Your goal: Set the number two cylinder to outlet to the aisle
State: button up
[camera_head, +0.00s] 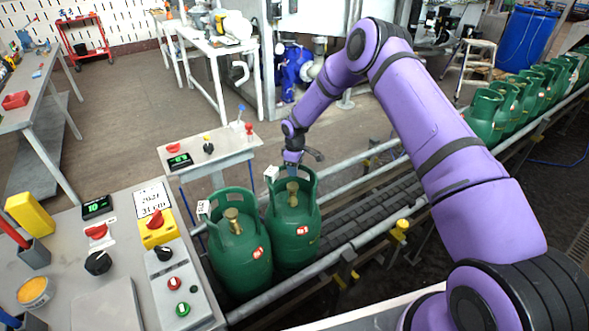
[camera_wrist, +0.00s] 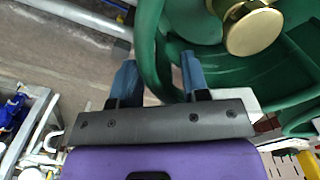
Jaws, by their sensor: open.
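Two green gas cylinders stand upright side by side at the near end of the conveyor: the left one (camera_head: 238,265) and the right one (camera_head: 293,235). Each has a brass valve, a collar handle and a small white tag; I cannot read which is number two. My gripper (camera_head: 292,164) is at the top of the right cylinder's collar, pointing down. In the wrist view my gripper (camera_wrist: 158,78) is open, with the green collar rim (camera_wrist: 150,45) passing between its two blue fingers. Contact cannot be told. The brass valve (camera_wrist: 253,28) lies beyond the right finger.
The conveyor rail (camera_head: 370,180) runs to the upper right, where several more green cylinders (camera_head: 487,115) stand in a row. A control panel (camera_head: 160,240) with knobs and buttons is at the left front, and a smaller control table (camera_head: 225,148) behind it. Open floor (camera_head: 130,110) lies behind.

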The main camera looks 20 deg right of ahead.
notch_tip(320, 180, up, 10)
jog(key=shift+r, duration=0.1)
dwell(0.4)
